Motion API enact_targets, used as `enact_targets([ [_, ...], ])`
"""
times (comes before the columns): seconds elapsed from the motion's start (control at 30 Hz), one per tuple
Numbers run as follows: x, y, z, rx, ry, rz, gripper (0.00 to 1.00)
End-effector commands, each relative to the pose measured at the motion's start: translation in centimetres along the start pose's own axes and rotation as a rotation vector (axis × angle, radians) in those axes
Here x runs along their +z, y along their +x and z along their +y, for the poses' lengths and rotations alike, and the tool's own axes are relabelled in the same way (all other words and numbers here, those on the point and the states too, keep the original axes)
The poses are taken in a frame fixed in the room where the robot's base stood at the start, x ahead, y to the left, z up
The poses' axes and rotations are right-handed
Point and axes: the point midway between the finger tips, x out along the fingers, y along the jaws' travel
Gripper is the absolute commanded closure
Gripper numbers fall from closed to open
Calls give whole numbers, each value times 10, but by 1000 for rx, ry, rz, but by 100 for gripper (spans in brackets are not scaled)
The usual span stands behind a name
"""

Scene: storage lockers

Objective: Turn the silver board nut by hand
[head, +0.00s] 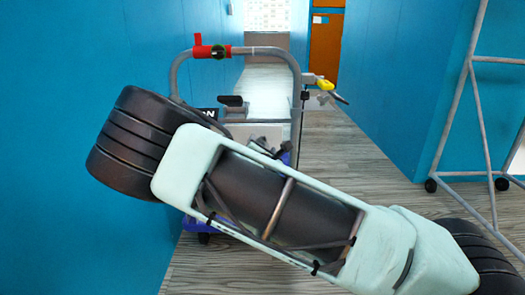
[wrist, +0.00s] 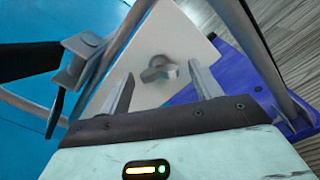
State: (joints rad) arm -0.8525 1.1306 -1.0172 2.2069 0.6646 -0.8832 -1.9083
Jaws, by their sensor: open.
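The silver board nut (wrist: 158,69) is a small winged nut on a pale board (wrist: 185,28) in the wrist view. My gripper (wrist: 161,76) is open, with one finger on each side of the nut. The fingertips are near the board, and gaps show between the fingers and the nut. I cannot tell how far the fingertips are from the board's surface. In the head view my arm covers much of the cart, and I cannot make out the nut or the gripper fingers there.
A grey tube cart frame (head: 297,85) carries a red valve (head: 208,50) and a yellow-handled valve (head: 325,85). A blue base (wrist: 232,75) lies below the board. Blue walls flank the aisle, and a grey wheeled frame (head: 462,95) stands at right. Wooden floor (head: 345,150) is clear between.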

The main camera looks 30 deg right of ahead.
Motion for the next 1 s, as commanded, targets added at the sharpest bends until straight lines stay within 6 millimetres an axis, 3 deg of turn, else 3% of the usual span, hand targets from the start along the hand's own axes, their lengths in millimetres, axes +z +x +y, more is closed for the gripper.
enact_targets([
  [0.37,1,8,0,0,0,0,36],
  [0.4,1,8,0,0,0,0,39],
  [0.57,1,7,0,-1,0,0,81],
  [1.0,2,7,1,-1,71,1,81],
])
